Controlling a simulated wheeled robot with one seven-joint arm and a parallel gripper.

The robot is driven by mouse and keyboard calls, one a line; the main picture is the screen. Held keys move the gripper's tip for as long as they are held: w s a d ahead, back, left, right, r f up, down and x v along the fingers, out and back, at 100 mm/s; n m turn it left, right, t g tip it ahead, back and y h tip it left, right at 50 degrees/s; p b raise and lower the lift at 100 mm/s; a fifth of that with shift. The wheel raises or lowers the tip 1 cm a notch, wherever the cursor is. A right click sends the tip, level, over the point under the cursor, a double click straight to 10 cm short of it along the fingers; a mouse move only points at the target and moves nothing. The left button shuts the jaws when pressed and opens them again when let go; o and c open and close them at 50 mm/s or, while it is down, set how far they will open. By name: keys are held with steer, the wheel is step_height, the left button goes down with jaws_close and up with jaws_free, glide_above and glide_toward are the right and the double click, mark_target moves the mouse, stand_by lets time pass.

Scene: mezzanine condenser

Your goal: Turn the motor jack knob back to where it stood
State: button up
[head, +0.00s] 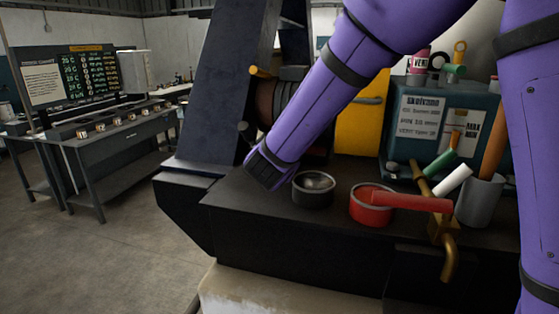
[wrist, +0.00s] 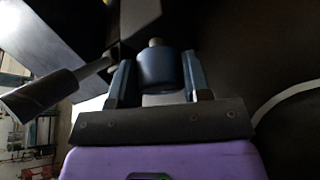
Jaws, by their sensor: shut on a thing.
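In the wrist view, my gripper (wrist: 160,78) has its two blue-grey fingers on either side of a dark blue, round knob (wrist: 158,68), and is shut on it. A short, paler stub shows at the knob's far end. Any mark showing the knob's angle cannot be made out. In the head view, my purple arm reaches down to the dark machine base, beside the tilted dark column, and its own end hides the fingers and the knob.
A grey cylindrical handle (wrist: 42,95) on a rod lies close left of my fingers. In the head view, a dark round tin (head: 313,190), a red pan (head: 371,207), a brass valve (head: 442,228) and a grey cup (head: 480,202) stand right of my wrist. Open floor lies left.

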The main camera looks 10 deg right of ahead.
steer(key=o, duration=0.9)
steer(key=v, duration=1)
steer(key=shift+s+r, duration=0.1)
steer(key=shift+s, duration=0.3)
